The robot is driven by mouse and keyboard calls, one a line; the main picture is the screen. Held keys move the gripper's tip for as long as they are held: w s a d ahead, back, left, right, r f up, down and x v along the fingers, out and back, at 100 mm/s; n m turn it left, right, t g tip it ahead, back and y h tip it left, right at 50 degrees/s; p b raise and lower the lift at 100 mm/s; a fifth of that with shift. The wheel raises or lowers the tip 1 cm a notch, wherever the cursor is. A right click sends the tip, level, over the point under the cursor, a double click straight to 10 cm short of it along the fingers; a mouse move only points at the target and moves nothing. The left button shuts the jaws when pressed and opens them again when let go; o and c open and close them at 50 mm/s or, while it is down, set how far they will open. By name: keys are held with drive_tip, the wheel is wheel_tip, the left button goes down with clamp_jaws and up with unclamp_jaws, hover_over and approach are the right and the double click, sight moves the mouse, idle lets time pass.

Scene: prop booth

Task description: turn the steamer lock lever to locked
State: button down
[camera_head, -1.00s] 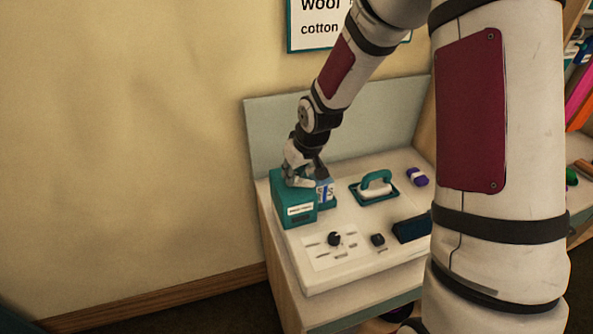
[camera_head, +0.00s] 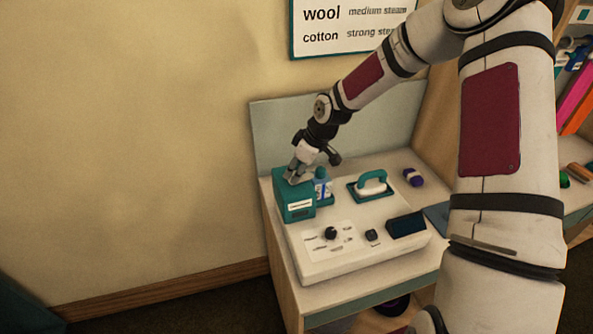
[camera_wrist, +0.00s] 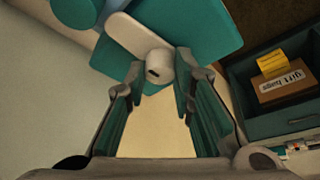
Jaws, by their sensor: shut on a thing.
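The steamer is a white console (camera_head: 320,262) with a teal tank (camera_head: 296,202) at its left end. In the wrist view, a white lever (camera_wrist: 128,34) with a rounded knob (camera_wrist: 158,66) at its end lies against a teal surface. My gripper (camera_wrist: 157,82) is shut on the lever, with its teal-padded fingers on either side of the knob. In the head view, my gripper (camera_head: 294,176) is at the top of the teal tank and hides the lever there. I cannot read any lock marking.
A blue-and-white bottle (camera_head: 321,187) stands right beside the tank. An open drawer-like box (camera_wrist: 290,118) shows in the wrist view.

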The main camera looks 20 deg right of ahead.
drive_tip(key=shift+f, duration=0.1)
drive_tip(key=c, duration=1.4)
unclamp_jaws()
drive_tip(key=v, duration=1.2)
drive_tip(key=shift+a, duration=0.1)
